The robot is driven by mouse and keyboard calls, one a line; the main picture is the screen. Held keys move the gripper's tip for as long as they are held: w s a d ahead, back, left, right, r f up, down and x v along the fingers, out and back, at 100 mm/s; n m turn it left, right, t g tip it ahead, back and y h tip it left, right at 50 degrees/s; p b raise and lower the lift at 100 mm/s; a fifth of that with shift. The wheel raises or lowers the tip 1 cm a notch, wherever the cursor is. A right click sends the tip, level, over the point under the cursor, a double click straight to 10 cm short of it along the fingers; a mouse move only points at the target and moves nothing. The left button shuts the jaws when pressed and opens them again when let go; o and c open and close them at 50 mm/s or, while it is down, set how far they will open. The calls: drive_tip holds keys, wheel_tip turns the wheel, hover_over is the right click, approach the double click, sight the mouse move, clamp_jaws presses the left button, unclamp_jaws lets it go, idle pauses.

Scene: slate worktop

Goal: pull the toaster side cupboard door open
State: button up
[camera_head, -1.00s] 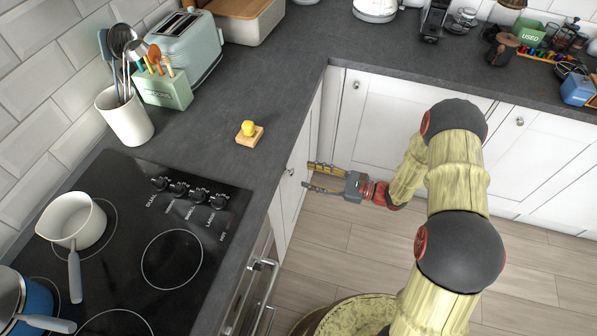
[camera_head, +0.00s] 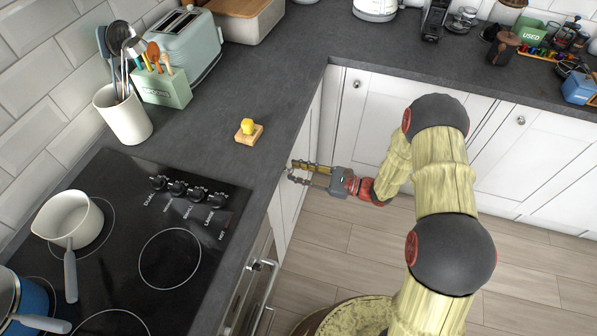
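The toaster side cupboard door (camera_head: 285,208) is a white panel under the left worktop, below the toaster (camera_head: 185,48). It looks closed. Its small knob showed near the upper part of the door a second ago; my gripper's fingertips now cover that spot. My gripper (camera_head: 291,172) reaches in from the right, with its fingers pointing left at the door face. The fingers are still spread, with a gap between them, and the tips are at the knob. Whether they touch the knob is too small to tell.
The worktop edge overhangs just above and left of my gripper. The oven handle (camera_head: 262,290) sticks out nearer the front. White cupboards (camera_head: 375,110) stand along the back. The wooden floor (camera_head: 330,240) before the door is clear.

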clamp_jaws()
idle(0.5)
